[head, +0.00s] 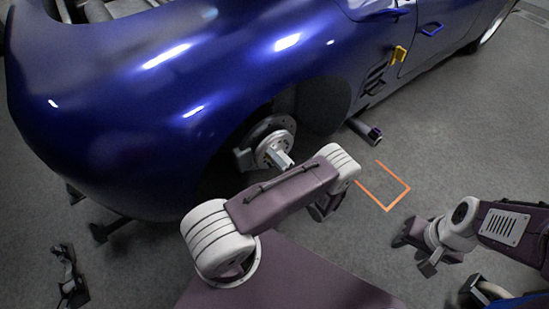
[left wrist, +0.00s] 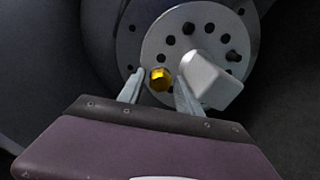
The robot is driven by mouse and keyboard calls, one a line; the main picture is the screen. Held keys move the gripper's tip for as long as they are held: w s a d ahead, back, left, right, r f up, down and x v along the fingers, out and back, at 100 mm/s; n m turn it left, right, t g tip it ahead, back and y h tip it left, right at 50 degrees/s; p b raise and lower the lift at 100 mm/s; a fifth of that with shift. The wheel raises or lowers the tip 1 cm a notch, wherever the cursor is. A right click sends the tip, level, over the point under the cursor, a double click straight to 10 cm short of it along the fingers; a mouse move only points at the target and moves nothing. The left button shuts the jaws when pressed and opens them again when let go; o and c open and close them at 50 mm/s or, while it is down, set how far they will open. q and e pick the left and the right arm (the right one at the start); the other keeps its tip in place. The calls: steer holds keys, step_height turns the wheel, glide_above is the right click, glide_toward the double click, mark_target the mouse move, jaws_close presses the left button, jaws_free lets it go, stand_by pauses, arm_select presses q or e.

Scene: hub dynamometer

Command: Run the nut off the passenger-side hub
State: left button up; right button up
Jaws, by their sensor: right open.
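The bare wheel hub (head: 272,145) sits in the blue car's open wheel arch. In the left wrist view, its pale round face (left wrist: 190,42) fills the upper middle, with several dark holes and studs. A gold hex nut (left wrist: 160,79) is on that face. The fingers of my left gripper (left wrist: 161,80) stand on either side of the nut, very near it; whether they touch it I cannot tell. In the head view my own arm hides this gripper. A pale block (left wrist: 212,80) juts from the hub right beside the nut. My right gripper (head: 412,252) is open and empty at the lower right.
The blue car (head: 150,90) fills the top left. An orange outline (head: 388,208) marks the floor. A dark stand (head: 70,277) is at lower left. The grey floor at right is mostly clear.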

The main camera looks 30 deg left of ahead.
arm_select(q)
steer(key=m+b, duration=0.1)
steer(key=m, duration=1.1)
jaws_close()
steer(key=n+p, duration=0.1)
steer(key=n, duration=1.1)
steer(key=shift+f, duration=0.1)
jaws_free()
